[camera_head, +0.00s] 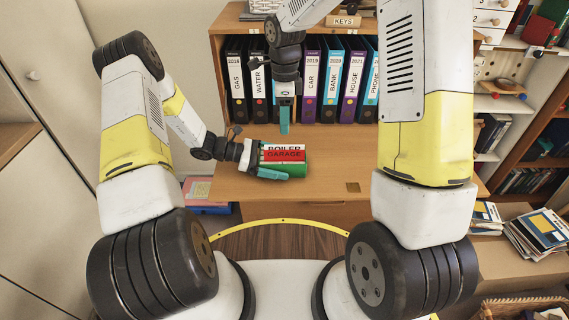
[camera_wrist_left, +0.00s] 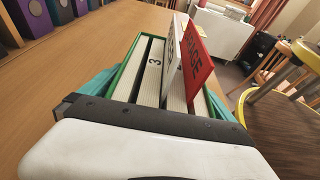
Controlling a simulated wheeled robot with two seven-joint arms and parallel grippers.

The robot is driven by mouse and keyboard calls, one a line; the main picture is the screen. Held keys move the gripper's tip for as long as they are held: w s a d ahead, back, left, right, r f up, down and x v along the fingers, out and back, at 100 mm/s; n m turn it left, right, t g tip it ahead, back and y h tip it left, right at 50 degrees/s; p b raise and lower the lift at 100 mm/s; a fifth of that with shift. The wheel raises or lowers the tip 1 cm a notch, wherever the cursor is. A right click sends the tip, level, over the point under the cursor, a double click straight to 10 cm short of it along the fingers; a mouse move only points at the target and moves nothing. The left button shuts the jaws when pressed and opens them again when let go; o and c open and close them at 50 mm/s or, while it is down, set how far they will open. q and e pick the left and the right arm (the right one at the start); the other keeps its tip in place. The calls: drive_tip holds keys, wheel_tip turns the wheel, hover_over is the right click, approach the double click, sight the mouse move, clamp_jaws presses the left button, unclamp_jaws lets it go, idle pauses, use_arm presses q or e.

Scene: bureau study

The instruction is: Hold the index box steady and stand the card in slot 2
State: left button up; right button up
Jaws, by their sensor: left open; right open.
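The green index box (camera_head: 296,169) stands on the desk, with a white BOILER card (camera_head: 284,147) and a red GARAGE card (camera_head: 283,155) upright in it. In the left wrist view, the red card (camera_wrist_left: 196,62) leans beside the white card (camera_wrist_left: 174,45), and a divider marked 3 (camera_wrist_left: 154,62) shows. I cannot tell which slots hold the cards. My left gripper (camera_head: 278,162) is open, with its teal fingers on either side of the box. My right gripper (camera_head: 284,122) is open and empty, pointing down behind the box.
Several labelled binders (camera_head: 308,80) stand in the shelf behind the desk (camera_head: 330,178). A KEYS sign (camera_head: 343,21) sits on top of the shelf. The desk is clear to the right of the box, apart from a small dark square (camera_head: 353,187).

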use_arm(q)
drive_tip(key=v, duration=1.2)
drive_tip(key=shift+r, duration=0.1)
